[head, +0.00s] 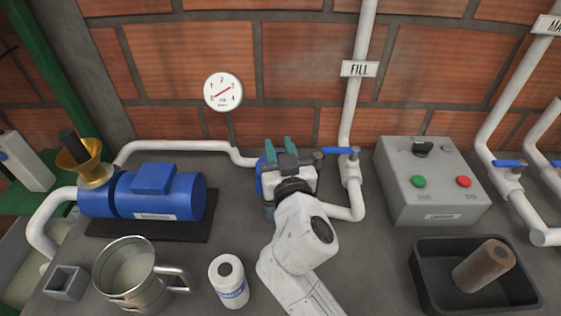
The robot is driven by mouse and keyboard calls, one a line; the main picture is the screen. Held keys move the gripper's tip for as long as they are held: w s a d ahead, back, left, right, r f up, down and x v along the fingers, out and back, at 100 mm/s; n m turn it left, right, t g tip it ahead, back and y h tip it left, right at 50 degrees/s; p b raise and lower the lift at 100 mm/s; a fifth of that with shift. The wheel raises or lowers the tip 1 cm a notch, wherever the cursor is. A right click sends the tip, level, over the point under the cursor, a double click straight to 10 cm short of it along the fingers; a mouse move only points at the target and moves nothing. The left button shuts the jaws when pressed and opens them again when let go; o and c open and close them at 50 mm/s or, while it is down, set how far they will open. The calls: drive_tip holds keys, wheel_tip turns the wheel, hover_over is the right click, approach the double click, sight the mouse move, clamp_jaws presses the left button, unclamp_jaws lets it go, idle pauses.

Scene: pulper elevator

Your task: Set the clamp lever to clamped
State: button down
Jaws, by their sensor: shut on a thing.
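My gripper (282,144) is in the middle of the head view, over a blue housing (262,172) set in the white pipe line. Its two teal fingertips point toward the brick wall, shut on what looks like the clamp lever at the top of the housing. My gripper and wrist hide most of the lever and housing, so the lever's exact angle cannot be told.
Just right is the FILL pipe (349,205) with a blue valve handle (340,150). A grey control box (432,190) and a black tray (425,285) stand further right. A blue pump (155,193), metal jug (122,272) and white bottle (229,285) are left.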

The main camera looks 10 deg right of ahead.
drive_tip(key=shift+w+f+m+h+b, duration=0.15)
drive_tip(key=shift+w+m+h+b, duration=0.2)
drive_tip(key=shift+b, duration=0.35)
drive_tip(key=shift+s, duration=0.1)
drive_tip(key=c, duration=0.9)
unclamp_jaws()
drive_tip(key=s, duration=0.3)
drive_tip(key=s+b, duration=0.1)
drive_tip(key=s, duration=0.3)
drive_tip(key=s+a, duration=0.1)
drive_tip(key=s, duration=0.2)
drive_tip(key=shift+s, duration=0.35)
